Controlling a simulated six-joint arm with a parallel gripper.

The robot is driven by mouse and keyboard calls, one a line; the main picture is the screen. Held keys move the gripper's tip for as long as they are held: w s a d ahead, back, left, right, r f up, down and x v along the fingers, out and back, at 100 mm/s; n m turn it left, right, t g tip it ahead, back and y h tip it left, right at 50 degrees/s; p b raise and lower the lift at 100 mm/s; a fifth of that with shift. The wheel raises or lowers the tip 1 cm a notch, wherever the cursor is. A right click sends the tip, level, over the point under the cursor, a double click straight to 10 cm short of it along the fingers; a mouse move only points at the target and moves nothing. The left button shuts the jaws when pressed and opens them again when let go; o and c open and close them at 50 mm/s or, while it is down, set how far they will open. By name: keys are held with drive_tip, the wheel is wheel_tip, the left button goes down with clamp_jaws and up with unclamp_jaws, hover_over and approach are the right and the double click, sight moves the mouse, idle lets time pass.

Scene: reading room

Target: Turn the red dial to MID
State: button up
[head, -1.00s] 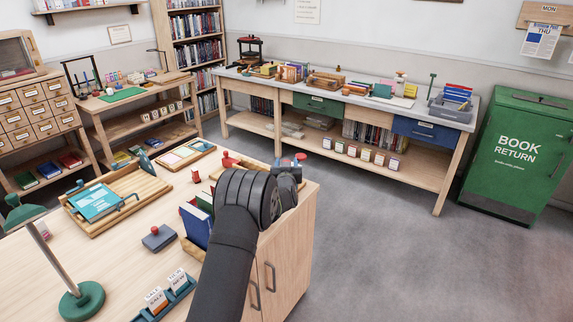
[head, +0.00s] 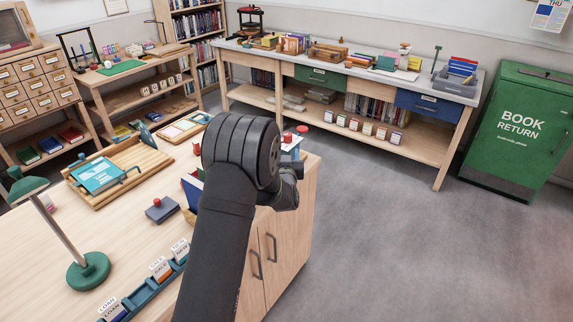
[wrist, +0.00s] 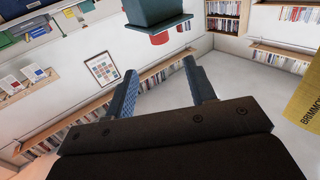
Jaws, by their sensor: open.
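In the head view, a small red round piece (head: 287,138) and a red cap (head: 302,130) show just past my arm at the desk's far right corner. I cannot tell which is the dial, and no MID mark is readable. In the wrist view, a red round part (wrist: 159,38) sits against a dark teal block (wrist: 153,12), beyond and between my fingertips. My gripper (wrist: 160,66) is open, with nothing between its two blue-grey fingers. In the head view my arm hides most of the gripper.
The wooden desk (head: 120,235) holds a green lamp (head: 88,270), a tray with a teal book (head: 97,174), a dark stamp pad (head: 160,210) and a blue card holder (head: 150,290). A long workbench (head: 375,70) and a green book return bin (head: 520,130) stand beyond open floor.

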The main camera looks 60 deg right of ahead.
drive_tip(key=shift+v, duration=2.4)
drive_tip(key=shift+o, duration=0.2)
wheel_tip(320, 180, up, 17)
drive_tip(key=w+a+f+g+y, duration=0.2)
drive_tip(key=w+f+y, duration=0.2)
drive_tip(key=w, duration=0.2)
wheel_tip(320, 180, up, 5)
drive_tip(key=d+m+g+h, duration=0.1)
drive_tip(key=m+g+h, duration=0.1)
drive_tip(key=m+g, duration=0.2)
approach(286, 136)
drive_tip(key=x, duration=1.1)
drive_tip(key=shift+d+f, duration=0.15)
drive_tip(key=shift+d, duration=0.1)
